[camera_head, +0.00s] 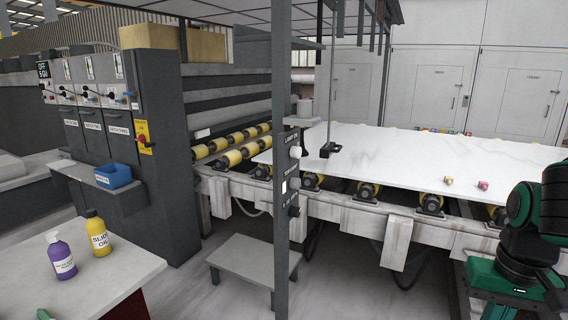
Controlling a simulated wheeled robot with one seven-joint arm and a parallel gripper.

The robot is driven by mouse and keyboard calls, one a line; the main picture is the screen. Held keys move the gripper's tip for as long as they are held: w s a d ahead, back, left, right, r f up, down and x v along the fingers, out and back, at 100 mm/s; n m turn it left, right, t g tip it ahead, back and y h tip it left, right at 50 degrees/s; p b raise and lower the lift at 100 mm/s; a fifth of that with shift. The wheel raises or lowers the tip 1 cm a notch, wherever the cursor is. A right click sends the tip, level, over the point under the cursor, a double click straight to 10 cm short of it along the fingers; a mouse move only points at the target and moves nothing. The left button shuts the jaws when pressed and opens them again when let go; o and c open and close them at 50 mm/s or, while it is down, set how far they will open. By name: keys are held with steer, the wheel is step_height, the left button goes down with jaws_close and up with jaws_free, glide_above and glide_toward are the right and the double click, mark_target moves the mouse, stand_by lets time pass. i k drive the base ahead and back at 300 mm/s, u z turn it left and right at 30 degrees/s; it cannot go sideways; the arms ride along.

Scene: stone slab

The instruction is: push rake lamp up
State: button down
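A small dark fixture (330,150) hangs at the lower end of a thin vertical rod, just above the white stone slab (400,158). It looks like the rake lamp, but I cannot be sure. Beside it stands a grey post (282,120) with a pale knob (295,152), a white switch plate (284,187) and a dark knob (294,211); its labels are too small to read surely. My green and black arm shows at the right edge, well apart from the fixture and post. My gripper is not in view.
The slab lies on a conveyor with yellow rollers (230,158). Two small blocks (482,185) lie on it. A grey step (254,262) stands below the post. At left are a control cabinet (165,120), a blue bin (113,175) and a table with purple (61,256) and yellow (98,235) bottles.

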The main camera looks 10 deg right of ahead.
mark_target(325, 151)
steer(key=z, duration=0.35)
steer(key=i, duration=0.7)
steer(key=z, duration=0.85)
steer(key=i, duration=1.15)
steer(key=u, duration=0.45)
steer(key=i, duration=1.35)
steer(key=u, duration=0.75)
